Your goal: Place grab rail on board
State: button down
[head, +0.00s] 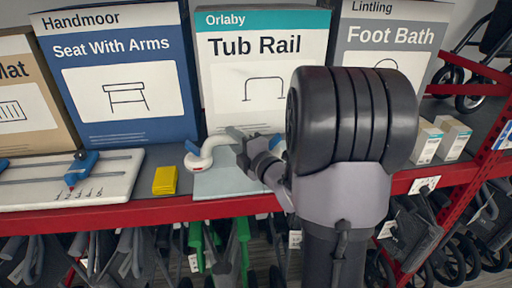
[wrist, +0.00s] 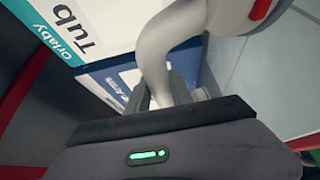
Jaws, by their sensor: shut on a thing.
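In the wrist view a pale panelled surface (wrist: 275,75) shows below the flange. My arm hides the rail's far end and the board's right side.
A yellow block (head: 165,180) and a white slider plate (head: 110,188) lie left. A red shelf edge (head: 130,216) runs along the front.

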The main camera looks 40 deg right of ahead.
jog(key=d, duration=0.2)
jog(key=s+d, duration=0.1)
jog(key=d, duration=0.2)
jog(key=d+f, duration=0.1)
jog(key=d, duration=0.2)
jog(key=shift+s, duration=0.15)
jog(key=shift+a+f+b, duration=0.1)
jog(key=shift+f+b, duration=0.8)
jog(key=shift+f, duration=0.8)
jog(key=shift+f, duration=0.15)
jog(key=c, duration=1.1)
grip_release()
